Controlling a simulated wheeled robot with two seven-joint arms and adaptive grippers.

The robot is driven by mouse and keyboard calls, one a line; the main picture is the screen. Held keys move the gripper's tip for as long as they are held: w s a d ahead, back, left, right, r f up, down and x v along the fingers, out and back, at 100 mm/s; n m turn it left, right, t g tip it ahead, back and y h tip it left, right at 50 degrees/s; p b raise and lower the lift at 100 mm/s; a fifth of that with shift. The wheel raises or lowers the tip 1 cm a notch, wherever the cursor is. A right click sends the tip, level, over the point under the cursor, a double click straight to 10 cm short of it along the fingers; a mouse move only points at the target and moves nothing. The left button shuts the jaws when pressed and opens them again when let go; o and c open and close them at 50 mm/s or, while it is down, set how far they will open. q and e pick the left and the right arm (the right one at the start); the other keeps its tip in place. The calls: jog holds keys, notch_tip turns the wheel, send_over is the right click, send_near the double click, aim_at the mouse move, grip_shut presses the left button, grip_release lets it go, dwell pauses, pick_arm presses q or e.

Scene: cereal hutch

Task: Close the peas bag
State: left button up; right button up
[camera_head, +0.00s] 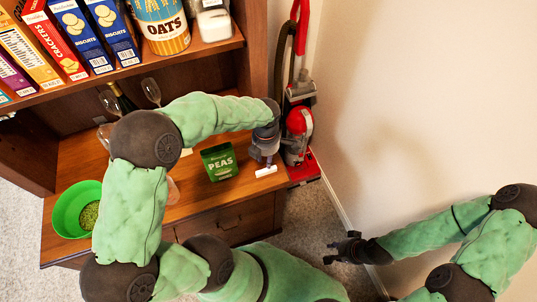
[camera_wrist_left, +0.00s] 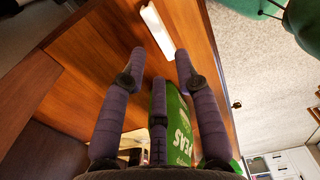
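The green peas bag (camera_head: 219,162) stands upright on the wooden counter; whether its top is folded or open is too small to tell. It also shows in the left wrist view (camera_wrist_left: 180,130), beside my fingers. A white bar-shaped clip (camera_head: 266,171) lies near the counter's right end, and in the wrist view (camera_wrist_left: 157,30) it is beyond my fingertips. My left gripper (camera_head: 265,157) points down just above the clip, right of the bag, with fingers spread and empty. My right gripper (camera_head: 331,251) is open and empty, low on the right, away from the counter.
A green bowl (camera_head: 69,210) with peas stands at the counter's left end. Wine glasses (camera_head: 151,91) and a dark bottle (camera_head: 124,101) stand at the back. A shelf above holds boxes and an oats canister (camera_head: 162,25). A red vacuum (camera_head: 299,122) stands right of the counter by the wall.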

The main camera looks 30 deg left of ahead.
aim_at(266, 170)
pick_arm(q)
jog(key=shift+f+b, duration=1.35)
jog(key=shift+f, duration=0.9)
jog(key=shift+f, duration=0.2)
jog(key=shift+f+b, duration=0.35)
jog(key=shift+b, duration=0.1)
jog(key=shift+r, duration=0.1)
grip_shut()
grip_release()
